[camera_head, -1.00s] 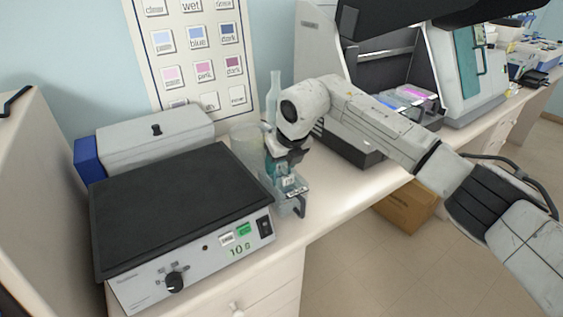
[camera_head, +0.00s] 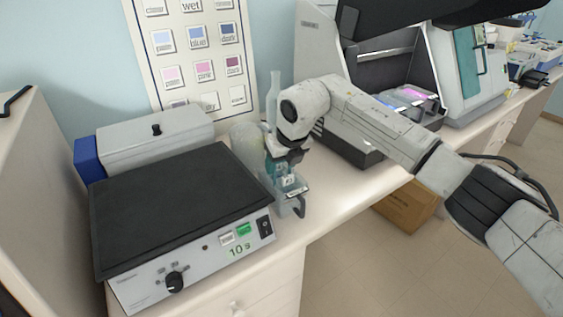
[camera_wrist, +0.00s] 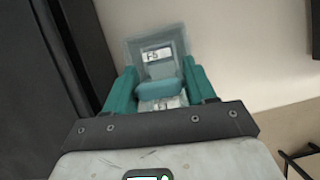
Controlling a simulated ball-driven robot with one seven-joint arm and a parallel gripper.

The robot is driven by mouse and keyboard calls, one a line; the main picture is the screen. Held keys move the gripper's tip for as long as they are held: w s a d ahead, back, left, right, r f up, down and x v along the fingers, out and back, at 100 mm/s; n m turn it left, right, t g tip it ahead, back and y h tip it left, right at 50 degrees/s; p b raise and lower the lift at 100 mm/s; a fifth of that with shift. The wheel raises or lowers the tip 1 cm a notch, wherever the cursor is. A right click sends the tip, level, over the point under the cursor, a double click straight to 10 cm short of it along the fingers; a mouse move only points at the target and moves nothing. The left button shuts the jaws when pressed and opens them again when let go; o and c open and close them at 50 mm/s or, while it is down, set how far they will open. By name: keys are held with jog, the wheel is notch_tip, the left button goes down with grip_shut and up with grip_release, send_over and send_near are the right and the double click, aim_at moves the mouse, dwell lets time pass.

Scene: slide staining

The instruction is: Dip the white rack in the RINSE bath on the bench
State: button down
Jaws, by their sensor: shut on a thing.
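My gripper (camera_head: 284,172) points down beside the hot plate, its teal fingers shut on the white rack (camera_head: 288,181). In the wrist view the gripper (camera_wrist: 161,90) has a finger on each side of a blue-grey piece, with small pale parts of the rack (camera_wrist: 163,104) below it. A clear, box-shaped bath (camera_head: 290,205) stands on the bench directly under the gripper.
A hot plate (camera_head: 170,205) with a dark top stands close on the left. A clear jar (camera_head: 247,143) and a tall bottle (camera_head: 274,92) stand just behind the gripper. The bench's front edge is near the bath. Bare bench (camera_head: 340,195) lies to the right.

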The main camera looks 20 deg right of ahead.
jog(key=shift+r, duration=0.1)
notch_tip(320, 180, up, 10)
jog(key=p, duration=0.6)
jog(key=shift+r+p, duration=0.15)
jog(key=shift+p, duration=0.2)
jog(key=shift+d, duration=0.1)
